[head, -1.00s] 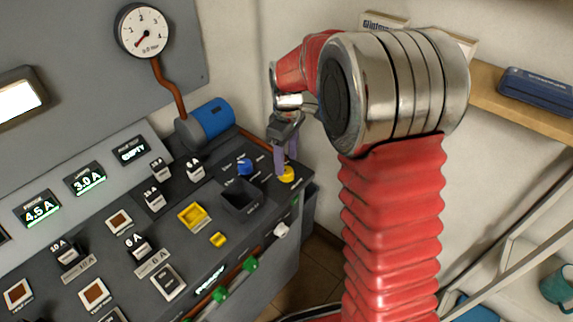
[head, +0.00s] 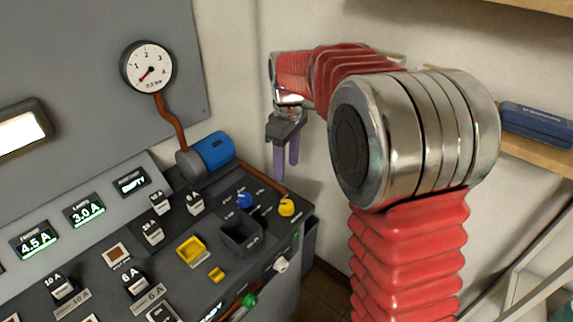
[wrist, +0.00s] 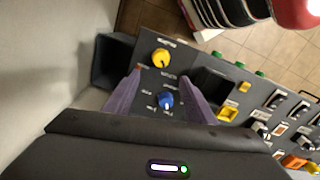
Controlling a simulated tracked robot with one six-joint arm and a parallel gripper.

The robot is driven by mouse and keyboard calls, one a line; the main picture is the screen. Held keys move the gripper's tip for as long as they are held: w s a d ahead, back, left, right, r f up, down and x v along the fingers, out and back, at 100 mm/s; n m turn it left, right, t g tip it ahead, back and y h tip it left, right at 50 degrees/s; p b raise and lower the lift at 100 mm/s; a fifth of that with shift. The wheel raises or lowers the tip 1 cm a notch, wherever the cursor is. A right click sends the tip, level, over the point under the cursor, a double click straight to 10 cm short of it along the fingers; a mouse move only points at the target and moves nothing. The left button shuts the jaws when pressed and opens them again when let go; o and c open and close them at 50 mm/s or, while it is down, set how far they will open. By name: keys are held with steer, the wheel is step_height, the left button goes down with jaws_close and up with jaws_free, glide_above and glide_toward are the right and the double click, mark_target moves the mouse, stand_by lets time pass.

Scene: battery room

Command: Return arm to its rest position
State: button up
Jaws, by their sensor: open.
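My gripper (head: 286,160) hangs in the air above the right end of the control panel, its two purple fingers pointing down, apart and empty. The blue knob (head: 245,200) and the yellow knob (head: 286,207) sit on the panel below it, apart from the fingers. In the wrist view the gripper fingers (wrist: 153,98) are spread. The blue knob (wrist: 167,100) shows between them and the yellow knob (wrist: 161,58) beyond their tips. My red-sleeved arm is bent, with its elbow at the right of the head view.
The control panel (head: 212,225) carries switches, displays, a square black bin (head: 240,235) and a blue cylinder (head: 213,150). A pressure gauge (head: 148,67) is on the grey wall. A shelf with a blue case (head: 538,124) is behind the arm at right. Open air surrounds the gripper.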

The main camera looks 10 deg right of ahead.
stand_by(0.3)
steer(key=s+r+m+t, duration=0.2)
steer(key=s+m+t, duration=0.1)
steer(key=s, duration=1)
steer(key=s+r+m+t, duration=0.2)
steer(key=s+m, duration=0.4)
steer(key=s, duration=0.8)
steer(key=shift+s+d+r+m+t, duration=0.15)
steer(key=shift+d+r+m+t, duration=0.15)
steer(key=shift+t, duration=0.2)
steer(key=shift+f, duration=0.1)
stand_by(0.5)
